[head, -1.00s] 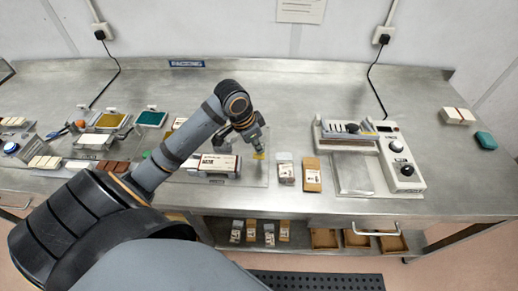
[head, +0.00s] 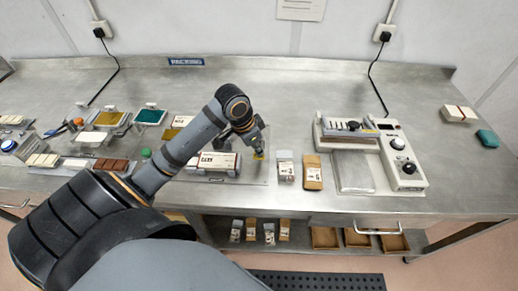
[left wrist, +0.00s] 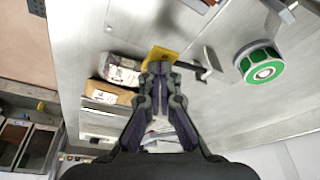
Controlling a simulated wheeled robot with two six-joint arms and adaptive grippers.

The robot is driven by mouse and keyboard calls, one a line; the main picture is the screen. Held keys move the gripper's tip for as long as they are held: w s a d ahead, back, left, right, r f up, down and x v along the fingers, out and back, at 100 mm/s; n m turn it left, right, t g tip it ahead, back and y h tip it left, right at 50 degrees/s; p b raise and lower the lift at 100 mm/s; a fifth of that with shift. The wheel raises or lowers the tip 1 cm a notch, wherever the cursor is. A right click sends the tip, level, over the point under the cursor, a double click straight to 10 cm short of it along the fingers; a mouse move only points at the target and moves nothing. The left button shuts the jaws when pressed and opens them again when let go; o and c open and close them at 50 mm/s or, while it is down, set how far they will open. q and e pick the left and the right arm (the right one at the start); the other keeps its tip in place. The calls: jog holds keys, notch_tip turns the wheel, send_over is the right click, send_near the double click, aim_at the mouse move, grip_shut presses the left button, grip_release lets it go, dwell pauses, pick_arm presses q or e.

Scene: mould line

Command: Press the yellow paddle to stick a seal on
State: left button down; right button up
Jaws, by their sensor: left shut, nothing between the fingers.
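The yellow paddle (head: 258,155) shows as a small yellow patch at the tip of my left gripper (head: 256,149) in the head view. In the left wrist view the flat yellow paddle (left wrist: 161,56) lies just beyond the closed fingertips of my left gripper (left wrist: 160,69), which overlap its near edge. I cannot tell whether they touch it. The left gripper is shut and empty. A roll with a green face (left wrist: 262,68) stands to the right of the paddle in the wrist view. My right gripper is not in view.
A clear-and-white pack (head: 285,168) and a brown pack (head: 312,172) stand right of the gripper. A white box-like unit (head: 218,162) lies left of it. A sealing machine (head: 400,160) stands further right.

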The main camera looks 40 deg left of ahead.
pick_arm(q)
jog(key=shift+f+b, duration=0.95)
jog(key=shift+f, duration=1.05)
notch_tip(320, 180, up, 10)
jog(key=p, duration=1.1)
jog(key=shift+r+p, duration=0.1)
jog(key=shift+p, duration=0.25)
